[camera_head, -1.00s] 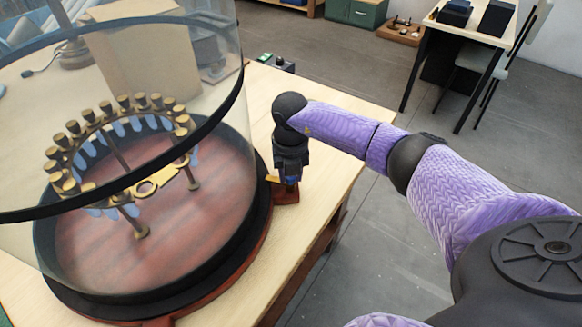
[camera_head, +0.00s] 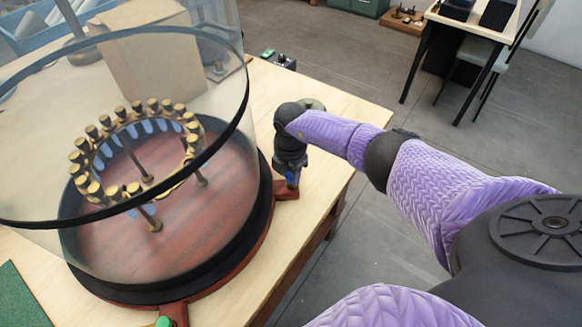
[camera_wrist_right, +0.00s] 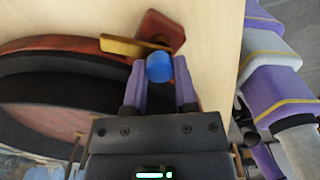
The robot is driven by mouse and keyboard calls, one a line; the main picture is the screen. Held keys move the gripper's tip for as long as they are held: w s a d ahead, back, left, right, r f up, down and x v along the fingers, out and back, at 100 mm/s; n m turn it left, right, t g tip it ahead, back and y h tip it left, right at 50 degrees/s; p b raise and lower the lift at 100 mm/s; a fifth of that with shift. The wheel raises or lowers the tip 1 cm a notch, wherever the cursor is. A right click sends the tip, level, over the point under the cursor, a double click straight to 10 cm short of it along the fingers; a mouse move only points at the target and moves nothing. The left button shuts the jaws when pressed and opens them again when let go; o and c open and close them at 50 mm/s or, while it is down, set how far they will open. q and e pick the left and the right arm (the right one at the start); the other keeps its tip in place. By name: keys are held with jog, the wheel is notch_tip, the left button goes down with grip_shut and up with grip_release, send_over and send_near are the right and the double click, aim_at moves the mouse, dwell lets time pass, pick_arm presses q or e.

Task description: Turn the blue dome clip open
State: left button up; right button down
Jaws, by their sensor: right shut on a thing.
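The blue dome clip (camera_wrist_right: 160,68) has a round blue knob and a flat brass lever (camera_wrist_right: 130,47). In the right wrist view the lever points left from the knob, over a red lug (camera_wrist_right: 160,27) at the dome base. My right gripper (camera_wrist_right: 160,80) is shut on the blue knob, one purple finger on each side. In the head view the right gripper (camera_head: 291,177) points down at the dome's right edge, mostly hiding the clip. The clear dome (camera_head: 215,70) with black bands stands over a ring of brass holders (camera_head: 105,120). My left gripper is out of view.
A green clip (camera_head: 163,322) sits on another red lug at the bottom edge of the head view. A green-and-black box (camera_head: 278,60) and a round greenish disc (camera_head: 311,104) lie on the wooden table (camera_head: 340,112) behind my right gripper. Its right edge drops to the floor.

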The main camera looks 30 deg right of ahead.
jog(key=shift+m+p, duration=0.6)
jog(key=shift+m, duration=1)
